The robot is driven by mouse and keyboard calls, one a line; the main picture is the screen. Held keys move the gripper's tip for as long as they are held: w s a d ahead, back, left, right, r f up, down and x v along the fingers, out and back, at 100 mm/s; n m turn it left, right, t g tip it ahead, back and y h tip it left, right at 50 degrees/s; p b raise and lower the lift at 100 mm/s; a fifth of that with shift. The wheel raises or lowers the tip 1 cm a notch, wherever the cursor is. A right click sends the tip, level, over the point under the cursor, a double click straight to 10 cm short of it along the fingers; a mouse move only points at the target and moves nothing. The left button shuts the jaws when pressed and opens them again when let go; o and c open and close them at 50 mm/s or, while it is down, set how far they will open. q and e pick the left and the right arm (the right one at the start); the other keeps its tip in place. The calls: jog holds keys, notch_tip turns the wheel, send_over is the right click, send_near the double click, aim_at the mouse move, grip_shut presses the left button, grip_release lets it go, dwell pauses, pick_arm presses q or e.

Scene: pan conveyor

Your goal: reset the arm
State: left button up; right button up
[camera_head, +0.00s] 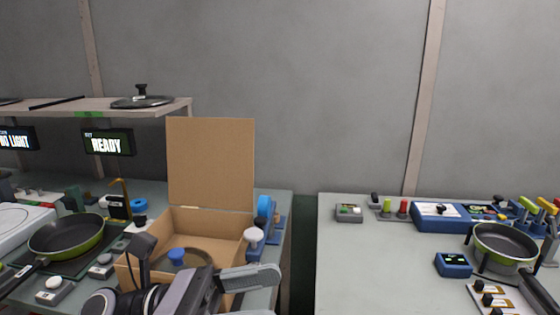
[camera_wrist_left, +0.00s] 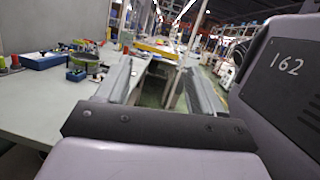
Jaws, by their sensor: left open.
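My left arm comes in at the bottom of the head view. Its gripper (camera_head: 268,291) points to the right in front of the open cardboard box (camera_head: 210,160), and the arm hides part of the box's front. In the left wrist view the two fingers of this gripper (camera_wrist_left: 160,72) stand apart with nothing between them. Beyond them is the gap beside a table. My right gripper is in neither view.
A round lid with a blue knob (camera_head: 177,255) shows in the box. A green pan (camera_head: 66,238) stands at left; another pan (camera_head: 504,244) stands on the right table (camera_head: 360,265). A shelf (camera_head: 60,109) hangs behind the left table. The right table's near left part is clear.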

pick_arm(q)
jog(key=w+a+f+m+t+y, duration=0.2)
jog(key=a+f+m+t+y, duration=0.3)
jog(key=m, duration=0.7)
jog(key=w+a+f+m+t+y+p, duration=0.1)
jog(key=w+a+f+m+t+y, duration=0.15)
jog(key=f+m+t, duration=0.65)
jog(key=w+a+f+m+t+y, duration=0.2)
jog(key=a+m+t+y, duration=0.25)
jog(key=m, duration=1.05)
jog(key=s+a+f+n+g+y, duration=0.2)
jog(key=s+f+n+g+y, duration=0.1)
jog(key=s+f+n, duration=0.4)
jog(key=s+a+f+n+g+y+p, duration=0.1)
jog(key=s+a+f+n+g+y, duration=0.2)
jog(key=s+f+n, duration=0.4)
notch_tip(320, 180, down, 7)
jog(key=shift+a+r+n+g+y, duration=0.2)
jog(key=shift+n+g+y, duration=0.2)
jog(key=shift+g, duration=0.45)
